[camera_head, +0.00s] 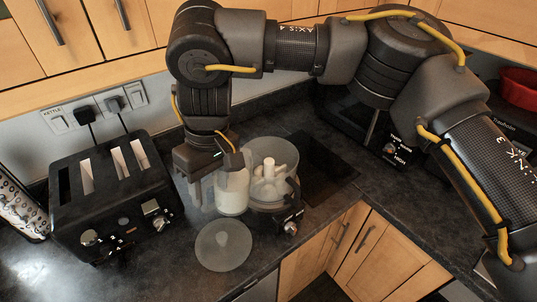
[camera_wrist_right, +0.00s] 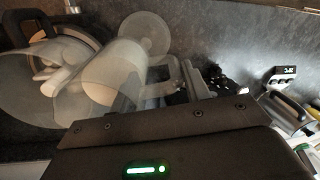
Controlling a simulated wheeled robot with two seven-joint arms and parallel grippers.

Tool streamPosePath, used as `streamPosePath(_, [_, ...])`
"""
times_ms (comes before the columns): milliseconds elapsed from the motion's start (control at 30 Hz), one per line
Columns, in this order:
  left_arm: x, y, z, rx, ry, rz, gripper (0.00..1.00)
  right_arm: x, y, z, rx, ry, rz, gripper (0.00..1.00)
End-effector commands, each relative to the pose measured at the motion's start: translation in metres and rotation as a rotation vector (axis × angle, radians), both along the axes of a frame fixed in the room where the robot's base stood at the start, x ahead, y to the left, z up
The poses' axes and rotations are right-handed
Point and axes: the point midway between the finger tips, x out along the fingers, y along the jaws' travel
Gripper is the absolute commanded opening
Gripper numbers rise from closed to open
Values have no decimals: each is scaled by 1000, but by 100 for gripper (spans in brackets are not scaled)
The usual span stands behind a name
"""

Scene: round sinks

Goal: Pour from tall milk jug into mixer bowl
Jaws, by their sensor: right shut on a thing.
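The tall milk jug (camera_head: 232,192) is a clear container with white milk in it. It stands nearly upright just left of the mixer bowl (camera_head: 284,158), a clear bowl with a pale hub inside on a dark base. My right gripper (camera_head: 217,176) comes from above and is shut on the jug. In the right wrist view the white jug (camera_wrist_right: 122,66) lies close in front of my gripper, and the clear mixer bowl (camera_wrist_right: 28,88) overlaps it at left. I cannot tell whether the jug's bottom touches the counter. My left gripper is not in view.
A clear round disc (camera_head: 223,246) lies on the dark counter in front of the jug. A black toaster (camera_head: 115,190) stands to the left, with a grater (camera_head: 22,208) beyond it. A black appliance (camera_head: 352,122) and a red bowl (camera_head: 519,88) are at right.

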Motion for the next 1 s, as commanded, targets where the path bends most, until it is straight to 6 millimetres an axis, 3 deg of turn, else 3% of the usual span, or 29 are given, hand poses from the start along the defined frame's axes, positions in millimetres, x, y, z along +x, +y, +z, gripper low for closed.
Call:
streamPosePath(33, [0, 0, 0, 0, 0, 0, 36, 3, -1, 11, 19, 17, -3, 1])
streamPosePath(367, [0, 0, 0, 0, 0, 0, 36, 15, -11, 40, 122, 148, -3, 1])
streamPosePath(1000, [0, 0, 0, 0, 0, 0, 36, 43, -34, 68, 321, 400, -2, 1])
